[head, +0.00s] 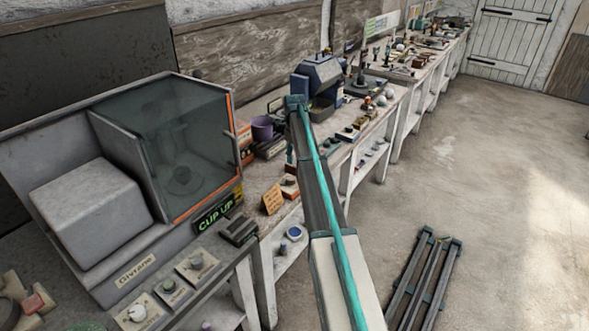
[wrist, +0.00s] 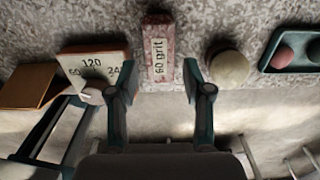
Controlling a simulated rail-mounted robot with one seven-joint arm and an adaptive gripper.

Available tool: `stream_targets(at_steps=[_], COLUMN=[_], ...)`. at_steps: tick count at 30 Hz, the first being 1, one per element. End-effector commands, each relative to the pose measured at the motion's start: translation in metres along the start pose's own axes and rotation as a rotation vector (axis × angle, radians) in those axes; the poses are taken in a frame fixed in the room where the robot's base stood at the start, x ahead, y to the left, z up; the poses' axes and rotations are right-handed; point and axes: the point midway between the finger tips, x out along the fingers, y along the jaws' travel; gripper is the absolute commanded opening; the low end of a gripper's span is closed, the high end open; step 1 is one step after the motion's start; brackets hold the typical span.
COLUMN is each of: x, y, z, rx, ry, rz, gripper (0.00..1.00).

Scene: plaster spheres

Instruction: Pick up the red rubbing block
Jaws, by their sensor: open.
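The red rubbing block (wrist: 159,28) is a narrow reddish block with a pale "60 grit" label, lying on the speckled bench top in the wrist view. Its near end points toward my gripper (wrist: 158,80). My gripper is open and empty, with one finger to the left and one to the right of the block's line. The block's near end appears at or just beyond the fingertips; I cannot tell the height gap. In the head view I cannot make out the block, and my arm covers part of the bench there.
In the wrist view, a box marked "120" (wrist: 92,57) and a brown folded card (wrist: 30,85) stand left. A pale round piece (wrist: 229,65) is close to the right finger. A dark tray (wrist: 272,62) with balls lies farther right. Open floor (head: 470,180) lies right of the bench.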

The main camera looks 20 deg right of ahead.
Motion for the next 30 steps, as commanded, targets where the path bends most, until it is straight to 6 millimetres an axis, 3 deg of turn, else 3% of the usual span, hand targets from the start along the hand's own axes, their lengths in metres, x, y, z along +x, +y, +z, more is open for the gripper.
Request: stream_targets(at_steps=[12,20,30], x=[0.045,0.051,0.050], y=[0.000,0.000,0.000], z=[-0.002,-0.002,-0.002], rx=[-0.001,-0.001,-0.001], ry=[0.002,0.001,0.001], rz=[0.002,0.000,0.001], gripper=[0.50,0.50,0.00])
